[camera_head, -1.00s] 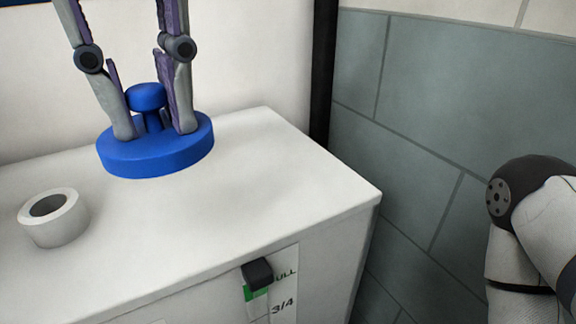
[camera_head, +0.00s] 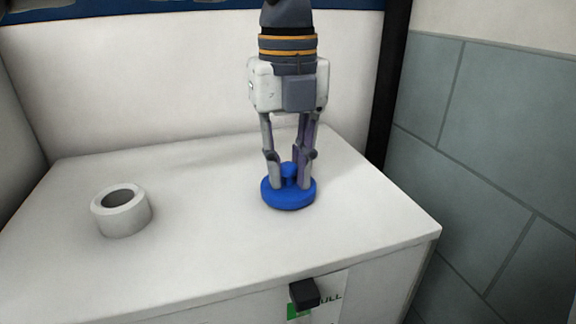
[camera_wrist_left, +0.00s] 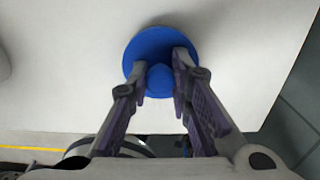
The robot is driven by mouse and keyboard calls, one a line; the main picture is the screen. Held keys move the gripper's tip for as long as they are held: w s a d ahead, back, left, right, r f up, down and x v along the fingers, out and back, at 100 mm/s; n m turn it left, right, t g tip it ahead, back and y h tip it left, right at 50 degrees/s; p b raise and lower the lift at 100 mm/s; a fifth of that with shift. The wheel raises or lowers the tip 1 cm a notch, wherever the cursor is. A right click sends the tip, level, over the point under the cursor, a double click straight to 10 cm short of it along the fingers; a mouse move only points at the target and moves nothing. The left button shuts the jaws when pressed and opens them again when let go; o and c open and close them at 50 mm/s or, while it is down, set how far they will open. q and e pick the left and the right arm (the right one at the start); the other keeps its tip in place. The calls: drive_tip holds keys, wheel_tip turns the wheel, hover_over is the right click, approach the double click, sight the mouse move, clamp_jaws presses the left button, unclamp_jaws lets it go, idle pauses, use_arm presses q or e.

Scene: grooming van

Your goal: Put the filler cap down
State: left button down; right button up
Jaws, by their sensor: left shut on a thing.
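The blue filler cap (camera_head: 289,202), a round disc with a knob on top, is at the top of the white tank (camera_head: 200,270), right of the filler neck (camera_head: 122,215). It looks level and at or very near the surface; I cannot tell for sure whether it touches. My left gripper (camera_head: 288,179) points down and is shut on the knob. In the left wrist view the cap (camera_wrist_left: 160,42) shows beyond the fingertips (camera_wrist_left: 158,80), with the knob between them. The white ring-shaped neck stands open and uncovered. My right gripper is out of view.
A black slider (camera_head: 304,293) with a level label is on the tank's front face. A dark post (camera_head: 389,90) and grey tiled wall (camera_head: 490,130) stand to the right. The tank top is clear between neck and cap and toward the front.

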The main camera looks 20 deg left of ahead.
sight(287, 166)
use_arm(q)
drive_tip(key=shift+f, duration=0.15)
drive_tip(key=shift+f, duration=0.1)
drive_tip(key=c, duration=1.5)
unclamp_jaws()
drive_tip(key=shift+o, duration=0.2)
wheel_tip(287, 166, up, 12)
drive_tip(key=shift+b, duration=0.3)
drive_tip(key=shift+s, duration=0.1)
